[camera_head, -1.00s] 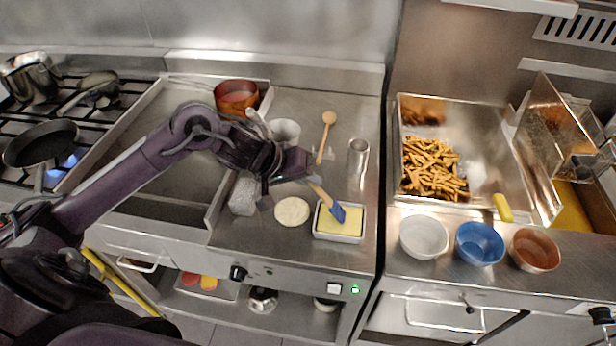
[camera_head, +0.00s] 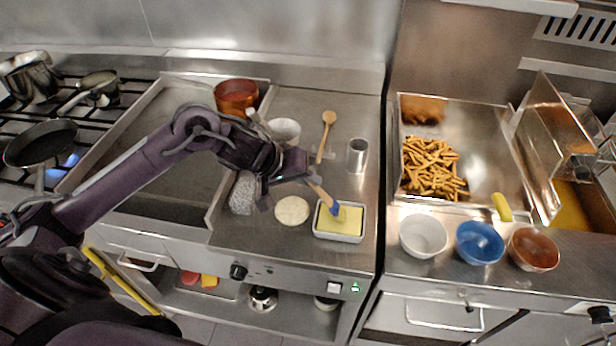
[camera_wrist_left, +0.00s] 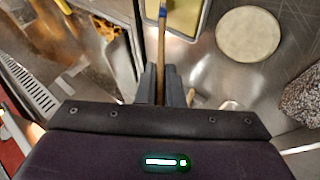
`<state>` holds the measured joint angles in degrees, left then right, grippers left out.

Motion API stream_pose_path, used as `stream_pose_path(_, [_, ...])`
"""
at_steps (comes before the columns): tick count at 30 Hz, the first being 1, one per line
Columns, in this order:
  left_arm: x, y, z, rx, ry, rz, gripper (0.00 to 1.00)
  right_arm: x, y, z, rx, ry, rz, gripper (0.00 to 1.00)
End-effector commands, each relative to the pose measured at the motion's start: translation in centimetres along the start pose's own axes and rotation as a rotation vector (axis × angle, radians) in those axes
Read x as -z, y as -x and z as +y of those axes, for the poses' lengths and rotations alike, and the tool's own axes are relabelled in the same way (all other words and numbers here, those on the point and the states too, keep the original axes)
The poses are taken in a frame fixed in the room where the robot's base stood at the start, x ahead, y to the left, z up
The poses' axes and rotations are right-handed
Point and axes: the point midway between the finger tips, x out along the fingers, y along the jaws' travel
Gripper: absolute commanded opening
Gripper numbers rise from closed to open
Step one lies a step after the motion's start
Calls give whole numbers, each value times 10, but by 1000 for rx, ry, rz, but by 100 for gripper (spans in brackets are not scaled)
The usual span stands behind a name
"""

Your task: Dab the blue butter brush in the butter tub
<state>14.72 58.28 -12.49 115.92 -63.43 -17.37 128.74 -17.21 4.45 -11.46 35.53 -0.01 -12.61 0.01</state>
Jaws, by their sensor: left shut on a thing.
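The butter brush has a wooden handle and a blue head (camera_head: 336,208). My left gripper (camera_head: 308,180) is shut on its handle, and the brush slants down to the right. The butter tub (camera_head: 340,238) is a white rectangular dish of yellow butter at the front of the steel counter. The blue head is over the tub's left part, at or just above the butter; I cannot tell whether it touches. In the left wrist view the handle (camera_wrist_left: 161,55) runs from between the fingers (camera_wrist_left: 161,85) up to the tub (camera_wrist_left: 202,22). My right gripper is not in view.
A pale round dough disc (camera_head: 292,210) lies left of the tub. White (camera_head: 424,236), blue (camera_head: 480,242) and reddish (camera_head: 534,249) bowls sit to the right, before a fries tray.

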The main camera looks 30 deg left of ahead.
Motion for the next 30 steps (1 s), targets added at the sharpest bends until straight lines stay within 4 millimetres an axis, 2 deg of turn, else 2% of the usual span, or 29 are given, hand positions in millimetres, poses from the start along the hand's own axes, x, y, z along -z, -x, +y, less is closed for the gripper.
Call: stream_pose_path(30, [-3, -2, -2, 5, -1, -8, 0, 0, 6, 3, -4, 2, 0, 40])
